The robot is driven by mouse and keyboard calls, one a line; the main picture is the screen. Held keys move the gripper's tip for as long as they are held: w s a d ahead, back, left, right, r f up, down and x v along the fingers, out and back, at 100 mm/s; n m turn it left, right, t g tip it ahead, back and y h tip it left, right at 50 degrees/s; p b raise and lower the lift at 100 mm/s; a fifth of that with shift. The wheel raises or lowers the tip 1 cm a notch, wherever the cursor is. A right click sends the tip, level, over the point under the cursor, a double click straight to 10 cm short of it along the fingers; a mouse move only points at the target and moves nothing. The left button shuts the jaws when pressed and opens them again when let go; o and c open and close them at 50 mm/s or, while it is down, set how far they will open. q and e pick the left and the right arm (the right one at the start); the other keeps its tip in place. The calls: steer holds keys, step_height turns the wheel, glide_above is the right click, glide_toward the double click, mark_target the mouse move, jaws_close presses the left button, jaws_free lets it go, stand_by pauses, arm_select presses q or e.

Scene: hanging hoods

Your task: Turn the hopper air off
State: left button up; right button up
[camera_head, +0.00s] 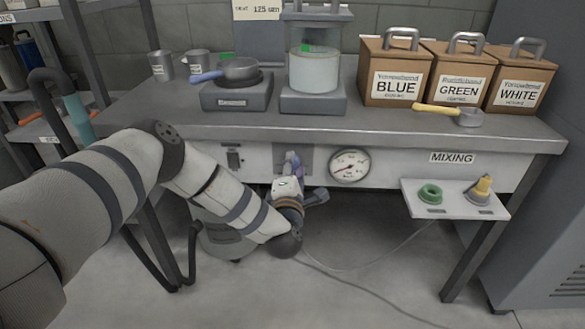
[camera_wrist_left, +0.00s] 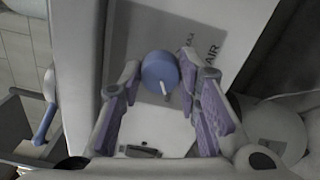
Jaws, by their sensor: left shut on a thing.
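The hopper air control is a round blue knob (camera_wrist_left: 161,68) with a white pointer mark. It sits on a grey plate (camera_wrist_left: 135,42) with the letters AIR, turned on its side in the left wrist view. My left gripper (camera_head: 292,161) is at the bench's front panel, left of the round gauge (camera_head: 350,166). In the left wrist view, its purple-padded fingers (camera_wrist_left: 160,76) stand on either side of the knob and are shut on it. In the head view, the gripper hides most of the knob. My right gripper is not in view.
A small switch (camera_head: 233,157) is on the panel left of my gripper. A white shelf (camera_head: 455,203) with a green ring and a yellow-topped piece juts out at right. A hose runs along the floor. Wooden boxes, a pan and a clear hopper (camera_head: 314,60) stand on the bench.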

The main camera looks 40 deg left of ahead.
arm_select(q)
steer(key=shift+d, duration=0.1)
steer(key=shift+c, duration=0.2)
steer(key=o, duration=1.2)
steer(key=v, duration=1.2)
steer(key=shift+s, duration=0.1)
